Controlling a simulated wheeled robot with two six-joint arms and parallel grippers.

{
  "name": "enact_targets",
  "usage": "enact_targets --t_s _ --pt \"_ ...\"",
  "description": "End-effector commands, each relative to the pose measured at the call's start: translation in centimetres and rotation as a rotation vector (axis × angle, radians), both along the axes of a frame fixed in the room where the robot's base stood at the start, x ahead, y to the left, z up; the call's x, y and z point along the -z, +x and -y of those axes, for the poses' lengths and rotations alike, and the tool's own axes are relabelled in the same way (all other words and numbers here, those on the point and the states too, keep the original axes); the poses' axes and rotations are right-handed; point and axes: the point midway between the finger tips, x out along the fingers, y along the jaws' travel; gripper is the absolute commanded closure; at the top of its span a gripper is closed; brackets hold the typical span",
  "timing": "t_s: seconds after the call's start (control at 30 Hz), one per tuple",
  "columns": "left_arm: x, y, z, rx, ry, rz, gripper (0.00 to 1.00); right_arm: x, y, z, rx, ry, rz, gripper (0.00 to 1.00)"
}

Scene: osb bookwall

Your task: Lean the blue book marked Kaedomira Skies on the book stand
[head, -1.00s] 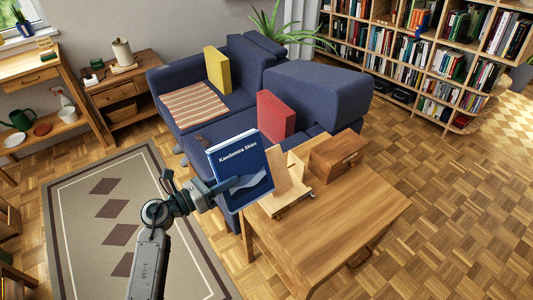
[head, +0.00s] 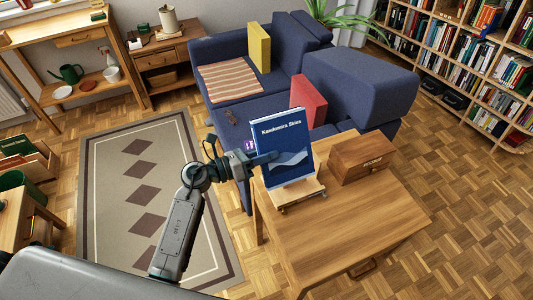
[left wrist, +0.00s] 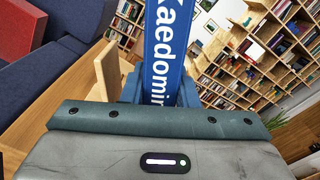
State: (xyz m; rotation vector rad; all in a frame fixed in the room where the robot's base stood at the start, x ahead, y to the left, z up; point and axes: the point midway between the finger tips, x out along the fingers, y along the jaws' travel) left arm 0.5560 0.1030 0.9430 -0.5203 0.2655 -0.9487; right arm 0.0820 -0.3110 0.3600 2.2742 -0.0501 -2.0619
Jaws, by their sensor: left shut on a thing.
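The blue book (head: 285,142) marked Kaedomira Skies is nearly upright, its cover towards the head camera. It is in front of the wooden book stand (head: 291,194) and over its ledge; I cannot tell whether it rests on it. My left gripper (head: 272,157) is shut on the book at its left edge. In the left wrist view the book's spine (left wrist: 163,45) rises from the gripper, and a pale wooden part of the stand (left wrist: 108,70) shows to its left. The book hides most of the stand's back in the head view. My right gripper is not in view.
The stand is on a wooden table (head: 365,222) with a wooden box (head: 361,157) at its right. The table's front is clear. A blue sofa (head: 350,85) with a red cushion (head: 308,101) stands behind. A bookcase (head: 470,65) is at the back right.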

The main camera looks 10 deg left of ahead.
Motion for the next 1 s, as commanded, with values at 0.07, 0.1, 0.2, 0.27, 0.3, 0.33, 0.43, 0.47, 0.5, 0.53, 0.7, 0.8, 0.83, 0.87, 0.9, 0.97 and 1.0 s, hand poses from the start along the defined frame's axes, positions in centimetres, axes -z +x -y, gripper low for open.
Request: enact_targets --t_s 0.07,0.1,0.2,0.27,0.3,0.33,0.43,0.47,0.5,0.53,0.7,0.8,0.83,0.87,0.9,0.97,1.0 --pt "0.3 0.2 -0.1 0.0 -0.001 0.003 1.0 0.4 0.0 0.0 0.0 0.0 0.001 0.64" --pt "0.5 0.3 -0.1 0.0 -0.001 0.003 1.0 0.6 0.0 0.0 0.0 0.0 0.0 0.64" --pt "1.1 0.5 -0.3 0.0 0.0 0.002 1.0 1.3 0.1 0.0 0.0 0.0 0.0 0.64" --pt "1.5 0.7 -0.4 0.0 0.0 0.002 1.0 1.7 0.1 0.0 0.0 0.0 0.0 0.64" --pt "1.8 0.9 -0.5 -0.001 0.0 0.002 1.0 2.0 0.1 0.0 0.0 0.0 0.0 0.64" --pt "2.1 1.0 -0.6 -0.001 0.0 0.002 1.0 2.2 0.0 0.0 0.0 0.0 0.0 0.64" --pt "2.7 1.4 -0.9 0.0 0.0 0.004 1.0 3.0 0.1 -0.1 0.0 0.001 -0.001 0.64" --pt "2.9 1.5 -0.9 0.0 0.0 0.004 1.0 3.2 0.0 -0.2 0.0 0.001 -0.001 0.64" --pt "3.2 1.6 -1.0 0.0 0.0 0.004 1.0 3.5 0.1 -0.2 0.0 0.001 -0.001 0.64" --pt "3.4 1.7 -1.1 0.0 0.0 0.004 1.0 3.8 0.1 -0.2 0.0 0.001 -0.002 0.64" --pt "4.5 2.3 -1.5 0.0 0.0 0.002 1.0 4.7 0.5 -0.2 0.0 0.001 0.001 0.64" --pt "4.7 2.5 -1.6 0.0 0.0 0.004 1.0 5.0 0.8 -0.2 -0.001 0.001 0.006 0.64" --pt "4.8 2.6 -1.7 0.0 0.0 0.004 1.0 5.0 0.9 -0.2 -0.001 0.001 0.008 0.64" --pt "4.8 2.6 -1.7 0.0 0.0 0.004 1.0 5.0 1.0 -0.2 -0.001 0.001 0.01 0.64" --pt "4.8 2.6 -1.7 0.0 0.0 0.004 1.0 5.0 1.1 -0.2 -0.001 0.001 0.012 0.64" --pt "4.8 2.7 -1.7 0.0 0.0 0.004 1.0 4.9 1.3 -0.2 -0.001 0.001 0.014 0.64" --pt "4.8 2.7 -1.7 0.0 -0.001 0.003 1.0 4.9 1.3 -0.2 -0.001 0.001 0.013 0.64"
